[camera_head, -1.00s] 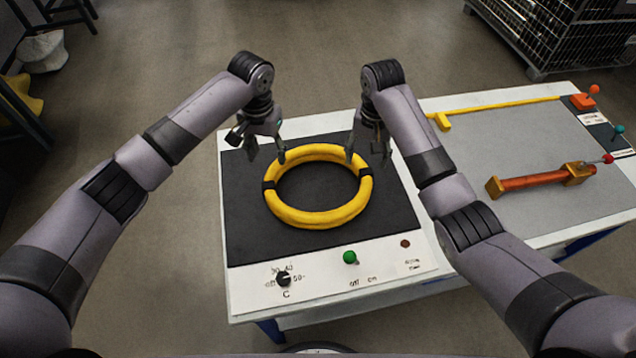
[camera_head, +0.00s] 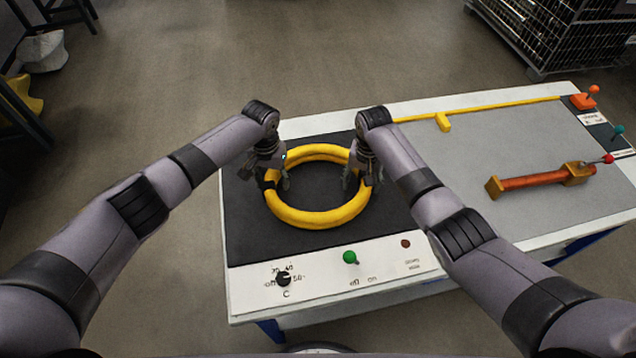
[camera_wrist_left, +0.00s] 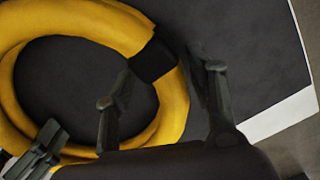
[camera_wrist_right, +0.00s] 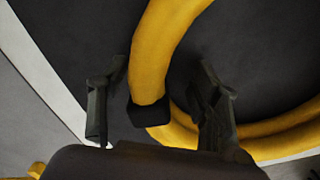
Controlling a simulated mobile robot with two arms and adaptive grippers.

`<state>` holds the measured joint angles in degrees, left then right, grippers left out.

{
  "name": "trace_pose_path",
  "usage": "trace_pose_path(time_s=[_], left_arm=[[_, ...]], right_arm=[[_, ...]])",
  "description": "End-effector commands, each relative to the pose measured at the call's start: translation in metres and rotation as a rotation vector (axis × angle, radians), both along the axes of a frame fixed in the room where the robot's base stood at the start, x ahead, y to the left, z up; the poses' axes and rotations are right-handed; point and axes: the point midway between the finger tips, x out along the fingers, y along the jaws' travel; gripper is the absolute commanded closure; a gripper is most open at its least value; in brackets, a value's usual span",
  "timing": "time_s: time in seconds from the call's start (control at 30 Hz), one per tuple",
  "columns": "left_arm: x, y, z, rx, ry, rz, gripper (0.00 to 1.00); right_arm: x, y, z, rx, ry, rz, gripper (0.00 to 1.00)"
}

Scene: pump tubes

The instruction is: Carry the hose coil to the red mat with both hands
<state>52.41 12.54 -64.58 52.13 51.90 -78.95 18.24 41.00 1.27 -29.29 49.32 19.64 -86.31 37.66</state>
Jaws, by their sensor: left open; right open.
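The hose coil (camera_head: 318,217) is a thick yellow ring with black bands, lying flat on a black panel of the table. My left gripper (camera_head: 273,183) is open at the coil's left side. In the left wrist view its fingers stand on either side of the ring near a black band (camera_wrist_left: 153,60). My right gripper (camera_head: 361,180) is open at the coil's right side. In the right wrist view its fingers straddle the ring by another black band (camera_wrist_right: 149,112). I cannot tell whether the fingers touch the coil. No red mat shows in any view.
The black panel (camera_head: 245,235) has a dial (camera_head: 283,279) and green switch (camera_head: 350,258) along its front. To the right, a grey panel (camera_head: 450,165) holds an orange-brown tube (camera_head: 535,180) and a yellow pipe (camera_head: 490,106). A wire cage (camera_head: 560,35) stands behind on open floor.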

Motion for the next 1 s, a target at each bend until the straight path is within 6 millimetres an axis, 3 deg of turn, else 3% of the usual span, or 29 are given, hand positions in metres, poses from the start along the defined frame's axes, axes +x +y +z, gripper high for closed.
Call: trace_pose_path(time_s=[0.8,0.9,1.0], left_arm=[[-0.0002,-0.0004,0.0004,-0.001,0.001,0.0,1.0],[-0.0002,-0.0004,0.0004,-0.001,0.001,0.0,1.0],[-0.0003,-0.0005,0.0004,-0.001,0.001,0.0,1.0]], right_arm=[[0.0001,-0.0009,0.0003,-0.001,0.0,-0.002,0.93],[0.0001,-0.0011,0.0003,-0.002,0.001,-0.002,1.0],[0.0002,-0.0012,0.0002,-0.002,0.001,-0.003,1.0]])
